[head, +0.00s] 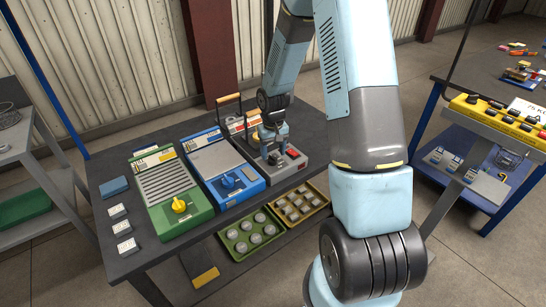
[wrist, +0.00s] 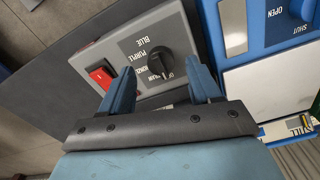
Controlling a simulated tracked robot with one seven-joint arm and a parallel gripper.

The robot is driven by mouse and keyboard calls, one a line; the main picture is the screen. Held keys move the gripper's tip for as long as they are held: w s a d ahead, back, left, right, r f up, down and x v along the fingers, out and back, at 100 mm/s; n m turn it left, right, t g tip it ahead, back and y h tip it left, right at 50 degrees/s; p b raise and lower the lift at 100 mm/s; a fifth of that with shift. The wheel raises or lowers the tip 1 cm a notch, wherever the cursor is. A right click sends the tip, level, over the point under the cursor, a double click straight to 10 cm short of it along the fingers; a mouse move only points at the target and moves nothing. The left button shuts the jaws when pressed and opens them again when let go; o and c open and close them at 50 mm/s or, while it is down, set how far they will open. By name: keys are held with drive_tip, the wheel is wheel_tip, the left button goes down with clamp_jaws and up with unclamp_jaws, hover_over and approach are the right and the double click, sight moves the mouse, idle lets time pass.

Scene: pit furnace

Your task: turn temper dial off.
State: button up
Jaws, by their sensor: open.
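The temper dial (wrist: 159,63) is a black knob on a grey control box (wrist: 105,52), with BLUE and PURPLE printed beside it and other labels partly covered. I cannot tell which mark it points to. My gripper (wrist: 160,84) is open. Its two blue fingers straddle the near side of the knob in the wrist view, with the knob just beyond and between the tips; contact cannot be told. In the head view, my gripper (head: 271,143) is above the grey box (head: 290,166) on the bench, and my arm hides part of it.
A red rocker switch (wrist: 101,73) is beside the dial. A blue unit (head: 222,170) with a blue knob stands left of the grey box, then a green unit (head: 172,192) with a yellow knob. Trays of parts (head: 250,236) are below the bench front.

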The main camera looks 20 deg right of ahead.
sight(273, 158)
wheel_tip(273, 158, up, 11)
drive_tip(key=shift+f, duration=0.2)
idle(0.6)
drive_tip(key=s+r+t, duration=0.1)
drive_tip(key=s+r, duration=0.5)
drive_tip(key=r, duration=0.3)
drive_tip(key=s+r+t, duration=0.2)
drive_tip(key=s+r, duration=0.3)
drive_tip(key=r, duration=0.3)
drive_tip(key=s+r+t, duration=0.1)
drive_tip(key=s+r, duration=0.3)
drive_tip(key=s, duration=0.4)
drive_tip(key=s+r+t, duration=0.1)
drive_tip(key=s+r, duration=0.3)
drive_tip(key=s, duration=0.5)
drive_tip(key=shift+a+r+m+t, duration=0.2)
drive_tip(key=shift+m+t, duration=0.1)
drive_tip(key=shift+m, duration=0.1)
